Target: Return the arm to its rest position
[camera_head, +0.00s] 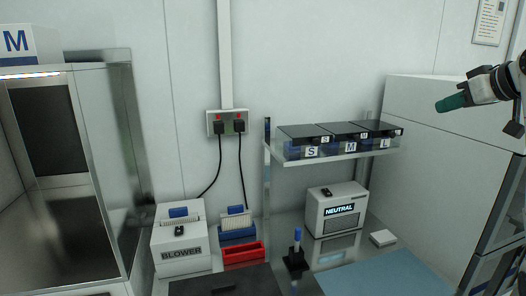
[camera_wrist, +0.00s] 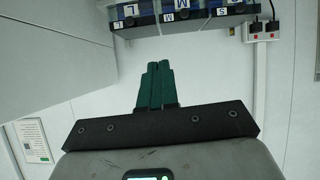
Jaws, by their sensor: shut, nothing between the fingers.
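My gripper (camera_head: 451,103) shows at the upper right of the head view, raised in front of the wall and above the white cabinet's side. Its green fingers are together with nothing between them. In the wrist view the green fingers (camera_wrist: 158,72) lie side by side at the centre, pointing toward the shelf with labelled boxes. The fingers touch nothing that I can see. Most of my arm is outside the head view.
Lidded boxes marked S, M and L (camera_head: 351,147) stand on a shelf (camera_head: 340,156). Below are a NEUTRAL unit (camera_head: 336,196), a BLOWER box (camera_head: 181,237), a red tray (camera_head: 244,253) and a blue mat (camera_head: 385,276). A large white cabinet (camera_head: 425,150) stands at right.

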